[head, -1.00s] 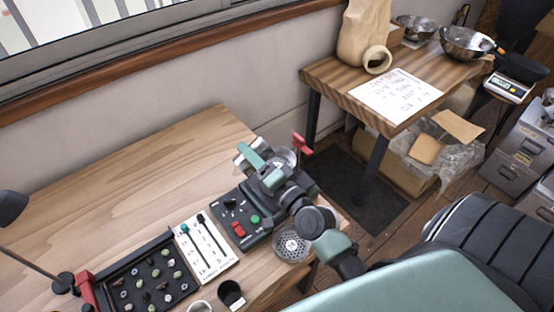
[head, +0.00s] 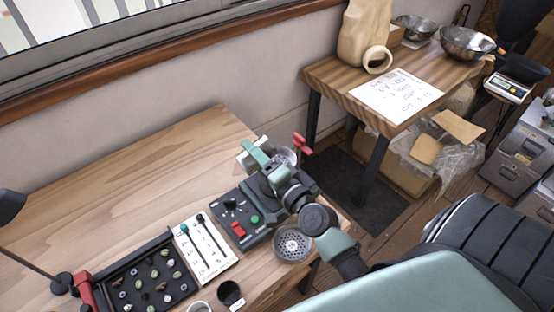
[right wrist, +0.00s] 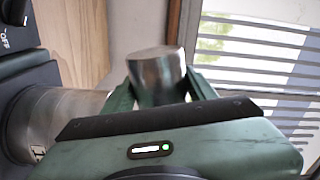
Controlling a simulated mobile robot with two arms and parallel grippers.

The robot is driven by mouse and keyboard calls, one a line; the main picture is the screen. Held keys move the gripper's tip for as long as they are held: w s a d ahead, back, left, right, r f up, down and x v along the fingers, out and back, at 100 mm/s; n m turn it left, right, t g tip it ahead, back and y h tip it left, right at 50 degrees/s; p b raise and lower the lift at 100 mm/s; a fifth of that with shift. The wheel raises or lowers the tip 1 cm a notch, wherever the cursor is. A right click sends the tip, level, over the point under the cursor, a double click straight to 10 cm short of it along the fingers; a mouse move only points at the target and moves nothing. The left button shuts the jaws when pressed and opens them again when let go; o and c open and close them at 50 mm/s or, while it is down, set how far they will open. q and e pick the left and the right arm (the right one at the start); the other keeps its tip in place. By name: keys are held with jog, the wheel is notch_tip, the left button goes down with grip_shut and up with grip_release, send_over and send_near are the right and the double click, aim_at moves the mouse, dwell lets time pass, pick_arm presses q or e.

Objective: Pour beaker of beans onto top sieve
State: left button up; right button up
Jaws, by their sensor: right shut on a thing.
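My right gripper (head: 262,153) has green fingers and is shut on a shiny metal beaker (right wrist: 157,76). In the head view it is over the dark machine at the table's right end, and the fingers partly cover the beaker (head: 244,161). The beaker's inside and any beans in it are hidden. In the right wrist view a metal cylinder (right wrist: 62,112) with a dark label mark stands left of the gripper, apart from the beaker; it may be the sieve stack. The top sieve's mesh is not visible. My left gripper is not in view.
The machine's control panel (head: 237,218) has red and green buttons. A perforated round tray (head: 293,244) is in front of it, and a red handle (head: 303,143) behind. A bean sample tray (head: 150,280), a white card (head: 205,249) and a black cup (head: 230,292) are nearby.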

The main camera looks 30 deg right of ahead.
aim_at(271, 155)
jog(key=shift+d+f+m, duration=0.1)
jog(key=shift+d+m, duration=0.2)
jog(key=shift+m, duration=0.1)
jog(key=shift+w+d+r+m+p, duration=0.1)
jog(key=shift+d+r+m+p, duration=0.25)
jog(key=shift+m, duration=0.5)
jog(key=shift+d+r+m+p, duration=0.15)
jog(key=shift+r+m+p, duration=0.3)
jog(key=shift+m, duration=0.4)
dwell(1.0)
jog(key=shift+d+f+m, duration=0.3)
jog(key=shift+f+m, duration=0.2)
jog(key=shift+m, duration=0.3)
dwell(1.3)
jog(key=shift+d+r+m, duration=0.3)
jog(key=shift+d+m, duration=0.1)
jog(key=shift+m, duration=0.5)
dwell(1.9)
